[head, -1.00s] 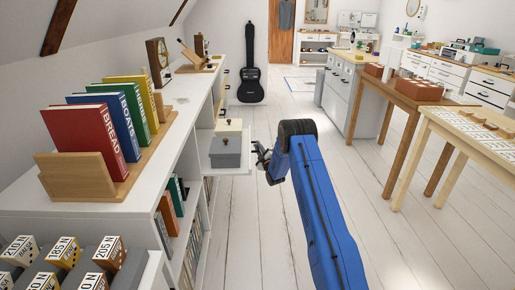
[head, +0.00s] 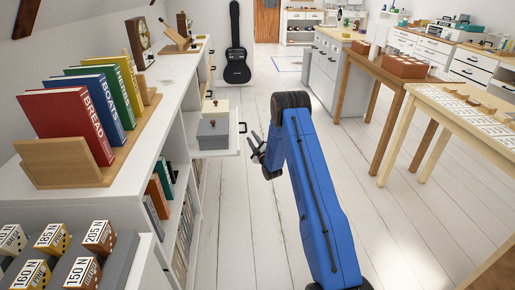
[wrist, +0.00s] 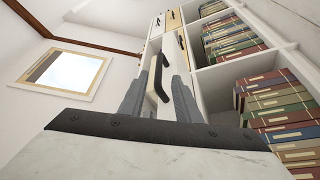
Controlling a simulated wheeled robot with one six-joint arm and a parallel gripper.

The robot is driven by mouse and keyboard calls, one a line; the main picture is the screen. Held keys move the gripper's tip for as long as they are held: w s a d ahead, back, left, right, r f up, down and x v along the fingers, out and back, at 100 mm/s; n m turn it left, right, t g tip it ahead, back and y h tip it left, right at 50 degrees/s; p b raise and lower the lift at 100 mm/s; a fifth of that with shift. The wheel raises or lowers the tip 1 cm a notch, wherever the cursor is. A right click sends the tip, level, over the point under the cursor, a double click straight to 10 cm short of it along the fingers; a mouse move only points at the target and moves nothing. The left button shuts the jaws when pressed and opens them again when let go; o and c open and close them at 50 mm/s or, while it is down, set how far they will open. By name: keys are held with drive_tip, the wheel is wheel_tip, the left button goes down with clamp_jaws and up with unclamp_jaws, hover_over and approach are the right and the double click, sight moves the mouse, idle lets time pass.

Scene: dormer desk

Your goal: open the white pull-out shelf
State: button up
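The white pull-out shelf (head: 217,154) stands out from the side of the long white cabinet in the head view. A grey box (head: 213,134) with a knob and a cream box (head: 215,107) sit on it. Its dark bar handle (head: 242,127) is on the front edge and also shows in the wrist view (wrist: 158,80). My gripper (head: 252,147) is just right of the shelf front, apart from the handle. In the wrist view my gripper (wrist: 158,98) has its two grey fingers spread, with the handle seen between them. It holds nothing.
The white cabinet (head: 150,110) carries upright books (head: 68,120) and a clock. More books fill its lower shelves. Wooden tables (head: 440,120) stand to the right. The pale plank floor (head: 245,230) between is clear. A guitar case (head: 236,60) leans at the back.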

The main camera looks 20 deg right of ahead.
drive_tip(key=v, duration=0.7)
drive_tip(key=shift+s, duration=0.3)
drive_tip(key=s+a+r+m+g+h, duration=0.1)
drive_tip(key=a+r+m+g, duration=0.15)
drive_tip(key=r, duration=1.35)
drive_tip(key=s+a+r+m+g, duration=0.3)
drive_tip(key=s+a+r+g, duration=0.2)
drive_tip(key=s+r, duration=0.7)
drive_tip(key=s+a+r+m+g, duration=0.2)
drive_tip(key=s+a+r, duration=0.1)
drive_tip(key=s, duration=0.9)
drive_tip(key=s+a+r+m+g, duration=0.2)
drive_tip(key=s+r, duration=0.1)
drive_tip(key=s, duration=0.9)
drive_tip(key=s+a+f+m+g, duration=0.1)
drive_tip(key=s+a+g, duration=0.1)
drive_tip(key=s, duration=1.2)
drive_tip(key=s+a+f+m+g, duration=0.1)
drive_tip(key=s+a+g, duration=0.1)
drive_tip(key=s, duration=1.2)
drive_tip(key=shift+s+f+m, duration=0.25)
drive_tip(key=shift+m, duration=0.1)
